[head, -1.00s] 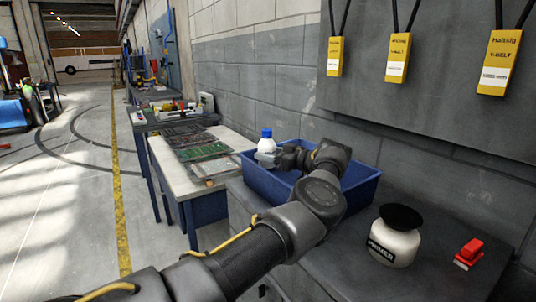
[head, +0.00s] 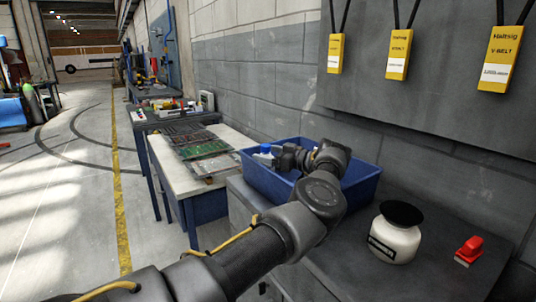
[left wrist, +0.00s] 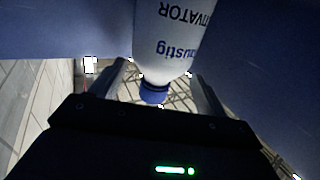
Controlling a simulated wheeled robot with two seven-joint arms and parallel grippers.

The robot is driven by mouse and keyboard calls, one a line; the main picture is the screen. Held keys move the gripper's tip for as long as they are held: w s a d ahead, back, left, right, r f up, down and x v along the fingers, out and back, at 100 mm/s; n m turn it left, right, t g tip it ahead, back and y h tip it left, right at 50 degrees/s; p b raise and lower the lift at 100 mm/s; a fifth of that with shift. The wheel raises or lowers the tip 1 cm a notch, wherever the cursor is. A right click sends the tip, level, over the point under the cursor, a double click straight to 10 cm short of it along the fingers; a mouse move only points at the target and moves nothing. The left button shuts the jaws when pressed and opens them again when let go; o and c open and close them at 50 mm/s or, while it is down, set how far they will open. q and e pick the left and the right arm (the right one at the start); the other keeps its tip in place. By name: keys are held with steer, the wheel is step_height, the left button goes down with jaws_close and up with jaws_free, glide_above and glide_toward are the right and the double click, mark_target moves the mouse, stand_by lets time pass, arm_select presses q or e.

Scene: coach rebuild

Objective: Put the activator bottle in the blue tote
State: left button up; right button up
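The activator bottle, white with a blue cap (head: 265,149), is inside the left end of the blue tote (head: 365,187); the tote's wall hides most of its body in the head view. In the left wrist view the bottle (left wrist: 172,45) shows its label upside down, with the cap towards the camera. My left gripper (head: 270,158) is shut on the bottle, one finger on each side. Blue tote walls (left wrist: 60,28) show on both sides there. I cannot tell whether the bottle touches the tote's floor. My right gripper is out of view.
A white primer bottle (head: 394,240) with a black top and a red object (head: 469,250) stand on the grey bench right of the tote. A white table (head: 180,178) with circuit boards is at left. Yellow V-belt tags (head: 398,55) hang on the wall.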

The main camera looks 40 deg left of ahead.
arm_select(q)
steer(key=shift+f, duration=0.25)
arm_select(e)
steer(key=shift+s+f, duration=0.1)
arm_select(q)
steer(key=shift+r, duration=0.2)
steer(key=shift+r+p, duration=0.35)
steer(key=shift+w+d+f, duration=0.1)
steer(key=shift+w+d, duration=0.1)
steer(key=shift+d, duration=0.3)
steer(key=b+v, duration=0.1)
steer(key=v, duration=0.5)
steer(key=shift+d+r, duration=0.25)
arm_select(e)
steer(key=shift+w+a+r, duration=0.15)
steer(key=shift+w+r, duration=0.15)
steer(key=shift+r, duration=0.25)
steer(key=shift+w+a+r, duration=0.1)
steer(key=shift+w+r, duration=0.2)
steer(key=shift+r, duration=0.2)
